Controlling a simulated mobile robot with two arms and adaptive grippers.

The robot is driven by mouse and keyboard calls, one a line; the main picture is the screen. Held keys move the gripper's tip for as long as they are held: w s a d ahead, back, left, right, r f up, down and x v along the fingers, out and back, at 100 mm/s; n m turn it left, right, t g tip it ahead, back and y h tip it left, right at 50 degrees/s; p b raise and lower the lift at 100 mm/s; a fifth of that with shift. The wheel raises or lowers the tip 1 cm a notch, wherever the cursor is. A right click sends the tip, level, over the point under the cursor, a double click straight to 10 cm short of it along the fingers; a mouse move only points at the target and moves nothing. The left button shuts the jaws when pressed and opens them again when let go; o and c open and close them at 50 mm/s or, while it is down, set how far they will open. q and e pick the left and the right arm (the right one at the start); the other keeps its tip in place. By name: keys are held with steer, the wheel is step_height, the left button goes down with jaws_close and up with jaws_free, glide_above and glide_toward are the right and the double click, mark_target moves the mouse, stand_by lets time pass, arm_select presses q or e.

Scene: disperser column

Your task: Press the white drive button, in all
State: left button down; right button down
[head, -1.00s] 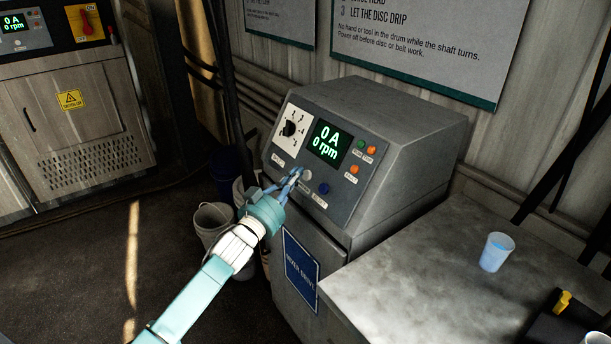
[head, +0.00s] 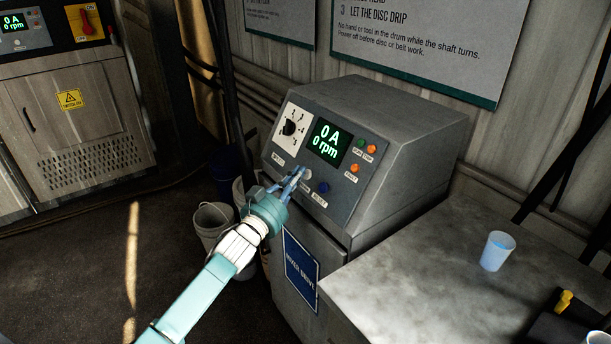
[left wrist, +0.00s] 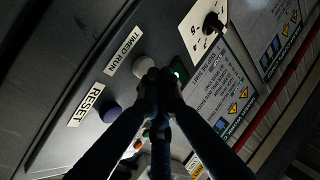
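The drive cabinet (head: 390,120) has a sloped panel with a white button (head: 308,174) below its display (head: 327,142), which reads 0 A and 0 rpm. In the left wrist view the white button (left wrist: 142,66) sits by the label TIMED RUN. A blue button (head: 323,188) lies right of it, labelled RESET in the left wrist view (left wrist: 110,112). My left gripper (head: 300,171) is shut and empty, its tips close to the left of the white button. In the left wrist view its tips (left wrist: 160,76) overlap the button's edge; I cannot tell whether they touch. My right gripper is out of view.
A black selector knob (head: 290,128) and small green and orange buttons (head: 371,149) share the panel. A grey bench (head: 420,270) with a blue cup (head: 496,251) stands at right. Buckets (head: 212,221) stand on the floor left of the cabinet.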

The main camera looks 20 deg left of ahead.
arm_select(q)
steer(key=shift+w+d+f+b, duration=0.2)
steer(key=shift+w+d+b, duration=0.05)
steer(key=shift+w+b, duration=0.05)
stand_by(0.8)
stand_by(0.3)
steer(key=shift+s+a+r+p, duration=0.45)
steer(key=shift+s+p, duration=0.15)
steer(key=shift+p, duration=0.2)
steer(key=s+a+r+p, duration=0.1)
steer(key=p, duration=0.1)
steer(key=s+a+r+p, duration=0.1)
steer(key=s+p, duration=0.1)
steer(key=shift+s+a+r, duration=0.2)
steer(key=shift+a+r, duration=0.05)
steer(key=shift+a, duration=0.1)
steer(key=shift+f, duration=0.1)
